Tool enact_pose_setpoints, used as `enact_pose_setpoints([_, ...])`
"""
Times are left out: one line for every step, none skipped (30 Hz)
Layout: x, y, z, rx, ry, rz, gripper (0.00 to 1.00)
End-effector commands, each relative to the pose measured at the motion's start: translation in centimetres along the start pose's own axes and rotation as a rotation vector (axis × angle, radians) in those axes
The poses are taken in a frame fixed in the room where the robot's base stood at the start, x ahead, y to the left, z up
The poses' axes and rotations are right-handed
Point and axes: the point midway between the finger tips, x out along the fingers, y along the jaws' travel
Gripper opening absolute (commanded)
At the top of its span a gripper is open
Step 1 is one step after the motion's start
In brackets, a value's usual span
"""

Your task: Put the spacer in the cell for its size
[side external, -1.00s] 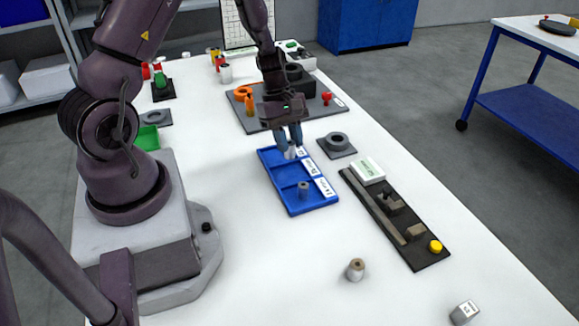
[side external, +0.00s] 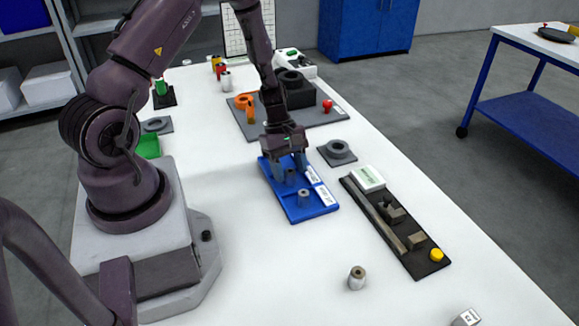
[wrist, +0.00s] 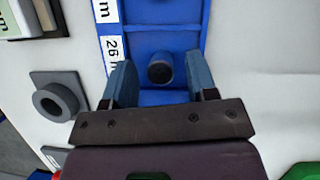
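The blue tray (side external: 318,211) has labelled cells in a row. My gripper (wrist: 160,84) is open around this spacer, with a gap on each side. In the side view my gripper (side external: 289,164) is low over the tray. Another grey spacer (side external: 303,197) stands in the near cell. The far cell is mostly hidden by my gripper.
A dark fixture board (side external: 408,238) with a yellow button lies right of the tray. A grey ring on a plate (side external: 338,151) is close on the right. A grey board with orange parts (side external: 250,128) lies behind. A loose cylinder (side external: 357,278) stands on clear table in front.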

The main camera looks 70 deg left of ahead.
Motion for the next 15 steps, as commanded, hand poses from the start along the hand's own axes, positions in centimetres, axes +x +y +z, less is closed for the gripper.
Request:
enact_pose_setpoints([0.0,0.0,0.0,0.0,0.0,0.0,0.52])
enact_pose_setpoints([0.0,0.0,0.0,0.0,0.0,0.0,0.52])
enact_pose_setpoints([0.0,0.0,0.0,0.0,0.0,0.0,0.52])
enact_pose_setpoints([0.0,0.0,0.0,0.0,0.0,0.0,0.52])
enact_pose_setpoints([0.0,0.0,0.0,0.0,0.0,0.0,0.52])
enact_pose_setpoints([0.0,0.0,0.0,0.0,0.0,0.0,0.52])
enact_pose_setpoints([-0.1,0.0,0.1,0.0,0.0,0.0,0.52])
enact_pose_setpoints([-0.2,0.0,0.1,0.001,0.0,0.0,0.52])
enact_pose_setpoints([-0.4,0.0,0.2,0.001,0.0,0.0,0.52])
enact_pose_setpoints([-0.7,0.0,0.1,0.002,0.001,0.001,0.52])
enact_pose_setpoints([-1.0,0.1,0.1,0.002,0.002,0.002,0.52])
enact_pose_setpoints([-1.6,0.1,0.1,0.003,0.002,0.003,0.52])
enact_pose_setpoints([-2.1,0.1,0.1,0.002,0.002,0.003,0.52])
enact_pose_setpoints([-2.8,0.1,0.1,0.002,0.003,0.005,0.52])
enact_pose_setpoints([-3.6,0.1,0.1,0.002,0.003,0.004,0.52])
